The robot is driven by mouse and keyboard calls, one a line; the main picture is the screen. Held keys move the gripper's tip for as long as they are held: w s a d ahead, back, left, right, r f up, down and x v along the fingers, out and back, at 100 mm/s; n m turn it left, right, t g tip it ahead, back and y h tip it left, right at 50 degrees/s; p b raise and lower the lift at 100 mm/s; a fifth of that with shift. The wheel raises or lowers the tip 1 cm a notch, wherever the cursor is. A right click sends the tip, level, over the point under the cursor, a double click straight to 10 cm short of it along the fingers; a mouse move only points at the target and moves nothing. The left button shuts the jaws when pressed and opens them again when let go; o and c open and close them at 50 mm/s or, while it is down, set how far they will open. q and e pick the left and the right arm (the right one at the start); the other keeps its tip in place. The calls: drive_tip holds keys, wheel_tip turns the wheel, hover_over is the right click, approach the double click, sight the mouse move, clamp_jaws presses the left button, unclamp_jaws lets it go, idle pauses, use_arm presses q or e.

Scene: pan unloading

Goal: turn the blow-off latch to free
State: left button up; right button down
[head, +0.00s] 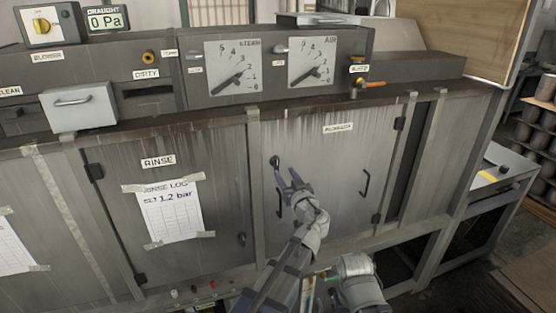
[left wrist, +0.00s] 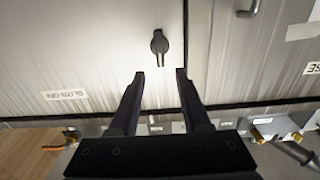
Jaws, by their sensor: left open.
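The dark latch (head: 275,161) is on the upper left part of the grey door under the gauges. In the left wrist view the latch (left wrist: 159,43) has a rounded head and a short narrow tail pointing down the picture. My left gripper (head: 288,178) is just below and right of the latch in the head view. In the left wrist view its two fingers (left wrist: 160,74) are spread with nothing between them, and the latch lies beyond the gap between the tips. I see no contact.
The door has a handle (head: 365,183) at right and a small label (head: 338,128) near its top. The RINSE door (head: 180,195) with a taped paper is to the left. Two gauges (head: 232,68) and an orange-handled valve (head: 372,84) are above. The door face around the latch is clear.

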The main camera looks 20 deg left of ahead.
sight(277, 162)
use_arm(q)
drive_tip(key=x, duration=0.7)
drive_tip(key=shift+w+a, duration=0.2)
drive_tip(key=shift+w, duration=0.05)
clamp_jaws()
idle(0.4)
